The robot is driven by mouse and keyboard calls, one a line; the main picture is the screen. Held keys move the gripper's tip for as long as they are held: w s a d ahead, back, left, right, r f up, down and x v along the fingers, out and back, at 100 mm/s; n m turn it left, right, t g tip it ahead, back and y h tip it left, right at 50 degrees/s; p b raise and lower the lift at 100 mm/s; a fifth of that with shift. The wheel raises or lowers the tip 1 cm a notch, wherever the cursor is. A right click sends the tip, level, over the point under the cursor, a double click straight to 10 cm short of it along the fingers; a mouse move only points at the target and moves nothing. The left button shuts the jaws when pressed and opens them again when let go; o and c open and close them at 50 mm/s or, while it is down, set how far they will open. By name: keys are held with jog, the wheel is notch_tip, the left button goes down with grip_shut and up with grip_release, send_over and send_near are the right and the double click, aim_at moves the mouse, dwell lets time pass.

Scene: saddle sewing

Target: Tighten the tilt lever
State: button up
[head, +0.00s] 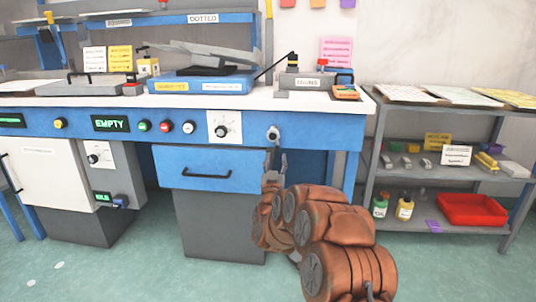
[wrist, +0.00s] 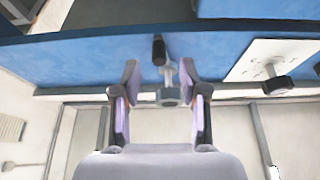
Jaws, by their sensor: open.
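A small lever with a grey hub and a black grip (wrist: 159,50) is on the blue front of the bench; I take it for the tilt lever. In the head view it shows as a small grey fitting (head: 273,133) right of the white dial plate. My gripper (head: 276,158) is just below it, fingers toward the bench. In the wrist view my gripper (wrist: 159,72) is open, with one finger on each side of the lever. Gaps show on both sides, and neither finger seems to touch it. No label on the lever is readable.
A dial on a white plate (head: 224,127) is left of the lever. Below it is a blue drawer (head: 208,170) with a black handle. A grey shelf rack (head: 446,176) with a red tray (head: 471,209) stands at the right. The green floor in front is open.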

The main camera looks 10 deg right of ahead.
aim_at(277, 147)
jog(key=b+x, duration=0.1)
jog(key=x, duration=0.3)
jog(key=shift+w, duration=0.15)
jog(key=shift+w+d+r, duration=0.2)
jog(key=shift+w+r, duration=0.05)
jog(key=shift+w, duration=0.2)
grip_shut()
dwell(0.4)
